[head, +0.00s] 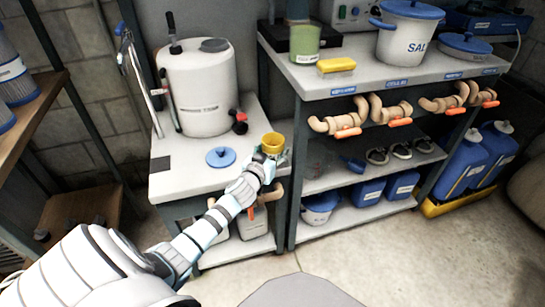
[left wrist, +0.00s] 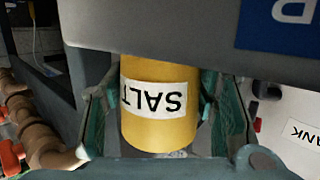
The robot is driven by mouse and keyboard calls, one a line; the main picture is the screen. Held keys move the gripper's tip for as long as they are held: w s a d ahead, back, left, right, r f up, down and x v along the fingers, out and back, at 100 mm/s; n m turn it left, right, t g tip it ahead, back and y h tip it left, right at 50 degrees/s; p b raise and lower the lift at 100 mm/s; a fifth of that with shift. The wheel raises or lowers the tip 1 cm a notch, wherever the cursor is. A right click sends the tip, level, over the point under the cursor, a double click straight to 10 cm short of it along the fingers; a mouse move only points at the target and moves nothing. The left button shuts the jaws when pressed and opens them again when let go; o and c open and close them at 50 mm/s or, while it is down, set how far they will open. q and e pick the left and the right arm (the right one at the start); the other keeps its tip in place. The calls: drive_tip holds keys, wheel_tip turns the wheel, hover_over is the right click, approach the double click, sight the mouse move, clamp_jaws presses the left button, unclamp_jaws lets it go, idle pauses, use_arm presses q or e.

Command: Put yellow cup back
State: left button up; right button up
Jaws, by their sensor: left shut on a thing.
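The yellow cup (head: 273,142) is at the end of my left arm, near the right edge of the low white table. My left gripper (head: 268,158) is shut on it. In the left wrist view the yellow cup (left wrist: 160,108) sits between the two fingers of my left gripper (left wrist: 158,125), with a white label reading "SALT" upside down. Its upper end in that picture is hidden behind a grey surface. In the head view I cannot tell whether the cup touches the table. My right gripper is not in view.
A white tank (head: 200,92) and a blue lid (head: 221,157) are on the low table (head: 185,182). The higher bench (head: 385,80) on the right holds a green container (head: 304,43), a yellow sponge (head: 336,65) and a SALT bucket (head: 406,38). Pipes with orange handles (head: 348,133) stick out below its edge.

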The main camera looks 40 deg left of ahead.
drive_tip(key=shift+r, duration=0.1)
use_arm(q)
drive_tip(key=o, duration=1.2)
drive_tip(key=shift+r, duration=0.1)
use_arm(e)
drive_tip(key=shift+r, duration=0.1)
use_arm(q)
drive_tip(key=p+v, duration=0.2)
drive_tip(key=v, duration=1)
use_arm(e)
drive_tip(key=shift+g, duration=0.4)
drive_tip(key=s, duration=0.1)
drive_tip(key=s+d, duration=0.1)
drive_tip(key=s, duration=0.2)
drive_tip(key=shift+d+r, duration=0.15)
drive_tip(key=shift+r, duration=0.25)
